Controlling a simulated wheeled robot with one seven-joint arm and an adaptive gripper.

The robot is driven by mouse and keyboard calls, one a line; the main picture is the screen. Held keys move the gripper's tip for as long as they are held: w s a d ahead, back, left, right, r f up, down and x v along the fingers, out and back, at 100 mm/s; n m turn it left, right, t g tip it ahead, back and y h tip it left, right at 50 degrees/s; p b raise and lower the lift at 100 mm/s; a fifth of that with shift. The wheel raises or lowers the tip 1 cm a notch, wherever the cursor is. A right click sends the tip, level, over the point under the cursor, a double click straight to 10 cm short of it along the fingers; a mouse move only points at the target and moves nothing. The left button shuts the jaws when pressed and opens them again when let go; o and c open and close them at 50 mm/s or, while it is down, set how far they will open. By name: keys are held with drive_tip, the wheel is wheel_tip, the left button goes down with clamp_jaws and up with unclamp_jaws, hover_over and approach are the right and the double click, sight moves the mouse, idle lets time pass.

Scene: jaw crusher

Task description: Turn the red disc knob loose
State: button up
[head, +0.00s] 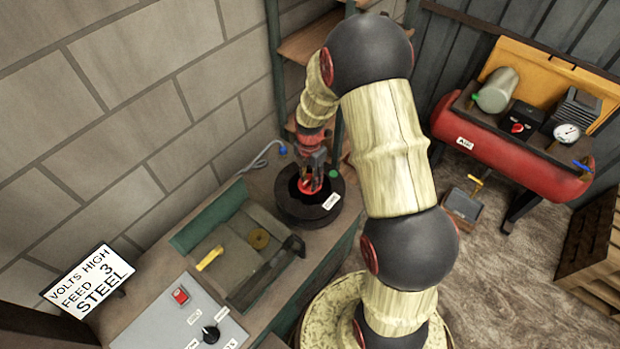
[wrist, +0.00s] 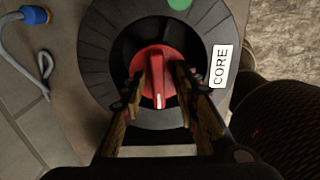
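The red disc knob (wrist: 157,92) is a round red dial with a raised bar and a white mark at the bar's near end in the wrist view. It sits in the dark centre of a black ribbed ring labelled CORE (wrist: 100,60). In the head view the red knob (head: 309,186) shows partly under my gripper (head: 314,172). My gripper points down over it. The exact contact at the fingertips is partly hidden.
A grey control box (head: 180,318) with a red switch and black dial stands front left. A green-walled tray (head: 212,217) holds a yellow piece and a brass disc. A blue-ended cable (wrist: 35,15) lies beside the ring. A red compressor (head: 480,145) stands at the right.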

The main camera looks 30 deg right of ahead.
drive_tip(key=shift+w+r, duration=0.15)
drive_tip(key=shift+r, duration=0.4)
wheel_tip(320, 180, up, 11)
idle(0.4)
